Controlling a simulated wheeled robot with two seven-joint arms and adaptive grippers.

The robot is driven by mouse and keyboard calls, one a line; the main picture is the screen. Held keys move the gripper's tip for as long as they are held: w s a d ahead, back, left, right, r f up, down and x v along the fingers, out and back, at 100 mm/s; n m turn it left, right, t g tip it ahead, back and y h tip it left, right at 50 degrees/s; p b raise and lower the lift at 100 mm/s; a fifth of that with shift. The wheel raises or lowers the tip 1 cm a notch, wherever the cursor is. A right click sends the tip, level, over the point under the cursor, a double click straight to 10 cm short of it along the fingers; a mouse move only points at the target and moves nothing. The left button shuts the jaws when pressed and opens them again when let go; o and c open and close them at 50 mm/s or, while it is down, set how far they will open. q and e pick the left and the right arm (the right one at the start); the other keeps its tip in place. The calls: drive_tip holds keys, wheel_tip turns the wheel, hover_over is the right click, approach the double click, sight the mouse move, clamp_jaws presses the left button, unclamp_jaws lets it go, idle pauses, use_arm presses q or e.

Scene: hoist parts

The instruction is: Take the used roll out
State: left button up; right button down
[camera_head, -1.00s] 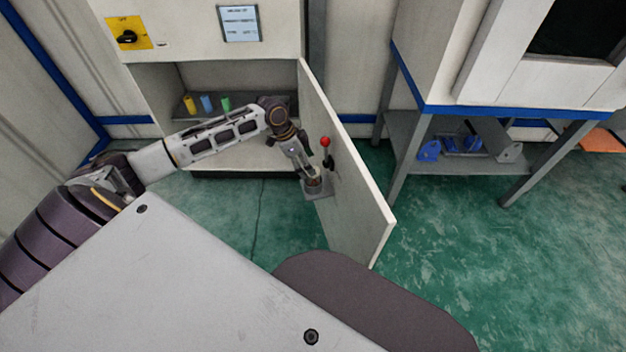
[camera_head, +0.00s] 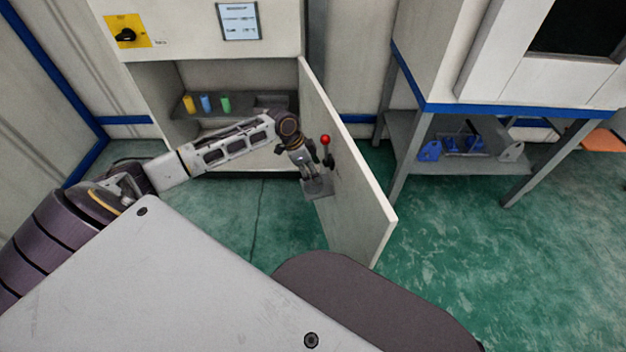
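The cabinet (camera_head: 145,85) stands open, with its door (camera_head: 358,215) swung out toward me. A small grey plate (camera_head: 319,189) sticks out from the inner face of the door. My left gripper (camera_head: 310,174) points down just above this plate, close to the door. Its fingers are small and partly hidden, so I cannot tell whether they hold anything. I cannot make out a roll clearly on the plate or in the fingers. A lever with a red knob (camera_head: 325,139) sits on the door just right of the gripper. My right gripper is out of view.
A yellow (camera_head: 189,104), a blue (camera_head: 206,103) and a green cylinder (camera_head: 225,104) stand on the cabinet shelf (camera_head: 240,112). A bench (camera_head: 505,112) at the right has blue and grey parts on its lower shelf. The green floor right of the door is clear.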

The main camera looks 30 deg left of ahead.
use_arm(q)
drive_tip(key=shift+d+f, duration=0.1)
drive_tip(key=shift+f, duration=0.1)
drive_tip(key=shift+c, duration=0.4)
drive_tip(key=c, duration=1.1)
drive_tip(key=shift+o, duration=0.2)
drive_tip(key=shift+r, duration=0.15)
